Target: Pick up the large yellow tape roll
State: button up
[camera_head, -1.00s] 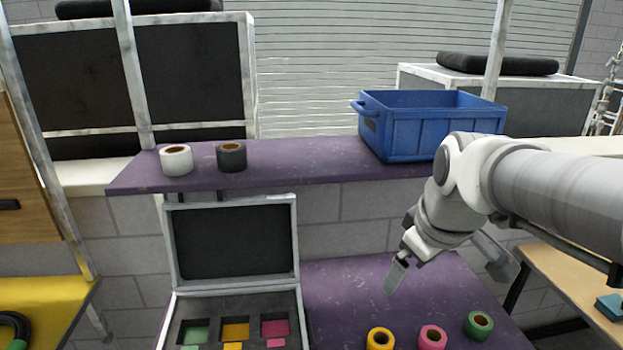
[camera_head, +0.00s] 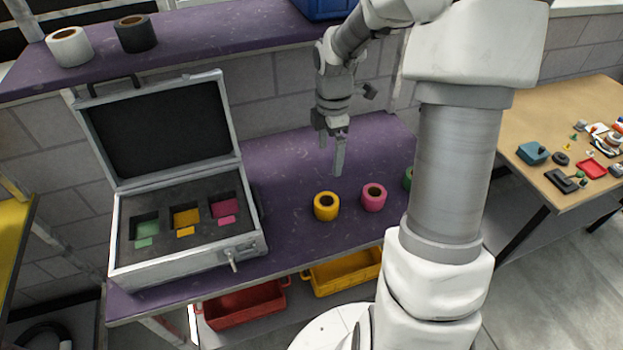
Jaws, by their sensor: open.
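The yellow tape roll (camera_head: 326,207) sits on the purple lower shelf, with its hole facing up. A pink tape roll (camera_head: 373,198) stands just right of it. A green tape roll (camera_head: 407,178) is further right, mostly hidden behind my arm. My gripper (camera_head: 333,160) is open and empty. It points down above the purple surface, in the picture just above and behind the yellow roll, apart from it.
An open case (camera_head: 184,254) with coloured slots stands left on the purple shelf (camera_head: 290,190). White (camera_head: 69,48) and black (camera_head: 136,34) rolls and a blue crate (camera_head: 325,8) are on the upper shelf. Red (camera_head: 240,305) and yellow (camera_head: 343,273) bins sit below. A wooden table (camera_head: 560,120) is right.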

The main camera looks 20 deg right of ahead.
send_over(327, 198)
jog(key=s, duration=0.2)
jog(key=f, duration=1.2)
jog(key=shift+w+a+f, duration=0.25)
jog(key=shift+a+f, duration=0.15)
jog(key=shift+s+f, duration=0.15)
jog(key=shift+f, duration=2.45)
jog(key=c, duration=1.4)
jog(key=shift+o, duration=0.2)
jog(key=shift+r, duration=0.1)
jog(key=shift+r, duration=0.55)
jog(key=r, duration=0.2)
jog(key=s+r, duration=0.1)
jog(key=shift+d+r, duration=0.35)
jog(key=shift+d, duration=0.05)
jog(key=s+d+r, duration=0.5)
jog(key=s+r, duration=0.1)
jog(key=s, duration=0.2)
jog(key=shift+s+d, duration=0.25)
jog(key=shift+s, duration=0.15)
